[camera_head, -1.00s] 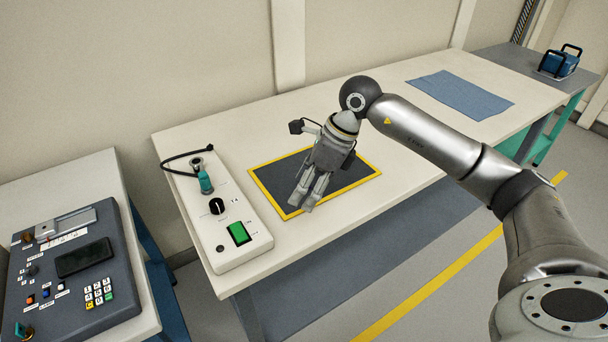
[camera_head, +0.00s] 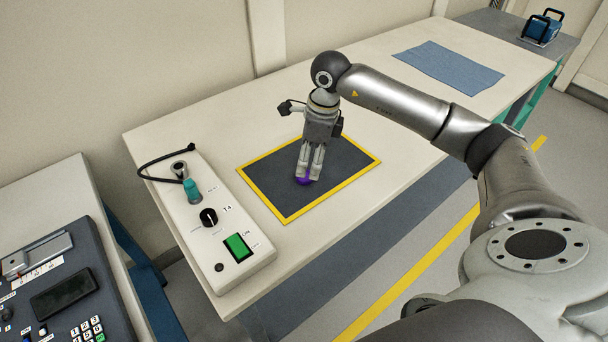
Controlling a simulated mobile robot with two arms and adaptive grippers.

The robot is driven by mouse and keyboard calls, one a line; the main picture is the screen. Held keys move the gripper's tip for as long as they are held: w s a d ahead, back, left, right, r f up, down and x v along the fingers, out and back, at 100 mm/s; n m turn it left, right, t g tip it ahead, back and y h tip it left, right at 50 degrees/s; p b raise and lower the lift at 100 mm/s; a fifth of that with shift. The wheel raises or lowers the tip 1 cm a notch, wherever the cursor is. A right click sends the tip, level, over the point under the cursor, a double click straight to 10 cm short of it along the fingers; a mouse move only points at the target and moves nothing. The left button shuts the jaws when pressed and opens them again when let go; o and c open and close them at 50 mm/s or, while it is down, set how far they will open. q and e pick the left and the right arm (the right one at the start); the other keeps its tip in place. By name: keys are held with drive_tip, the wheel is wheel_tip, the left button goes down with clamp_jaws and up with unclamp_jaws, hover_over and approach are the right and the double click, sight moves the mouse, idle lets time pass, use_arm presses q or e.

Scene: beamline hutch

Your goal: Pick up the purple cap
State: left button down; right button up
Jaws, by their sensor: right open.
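The purple cap (camera_head: 304,181) is a small purple patch on the dark mat (camera_head: 267,183) with the yellow border. It shows right at the fingertips of my right gripper, which hide most of it. My right gripper (camera_head: 308,176) points down over the mat and is open, with its fingers close around or just above the cap. I cannot tell whether the fingers touch it. My left gripper is not in view.
A white control box (camera_head: 210,227) with a black knob, green switch and teal-handled part with a black cable stands left of the mat. A blue cloth (camera_head: 448,67) lies at the far right of the table (camera_head: 370,95). A grey keypad console (camera_head: 62,290) is at lower left.

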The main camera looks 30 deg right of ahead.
sight(306, 175)
drive_tip(key=f, duration=0.3)
drive_tip(key=w+f+p, duration=0.1)
drive_tip(key=f, duration=0.1)
drive_tip(key=shift+a, duration=0.3)
drive_tip(key=shift+c, duration=0.4)
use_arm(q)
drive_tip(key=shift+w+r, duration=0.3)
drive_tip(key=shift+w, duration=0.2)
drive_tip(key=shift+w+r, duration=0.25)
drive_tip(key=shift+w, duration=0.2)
use_arm(e)
drive_tip(key=c, duration=0.7)
